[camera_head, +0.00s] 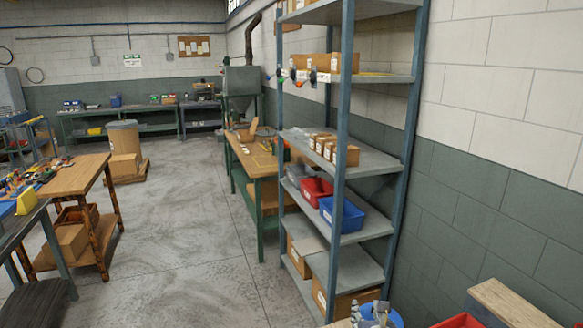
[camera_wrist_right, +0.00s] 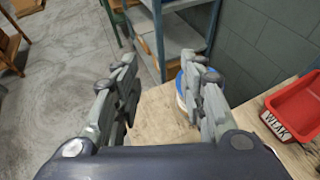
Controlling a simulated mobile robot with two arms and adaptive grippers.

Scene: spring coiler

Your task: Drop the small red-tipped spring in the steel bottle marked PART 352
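My right gripper (camera_head: 374,314) shows at the bottom edge of the head view, beside a blue round rim (camera_head: 395,320). In the right wrist view my right gripper (camera_wrist_right: 160,70) has its two grey fingers spread apart, with nothing between them. The fingers are above a pale wooden worktop (camera_wrist_right: 160,122). A blue and white round container (camera_wrist_right: 181,92) stands on it, partly hidden behind the right finger. I cannot make out the red-tipped spring or the steel bottle marked PART 352 in either view. My left gripper is not in view.
A red labelled bin (camera_wrist_right: 297,108) stands on the worktop at the right. A metal shelf rack (camera_head: 345,172) holds cardboard boxes, a red bin (camera_head: 316,190) and a blue bin (camera_head: 342,214). A wooden bench (camera_head: 80,176) stands at the left. The concrete floor (camera_head: 170,240) between is clear.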

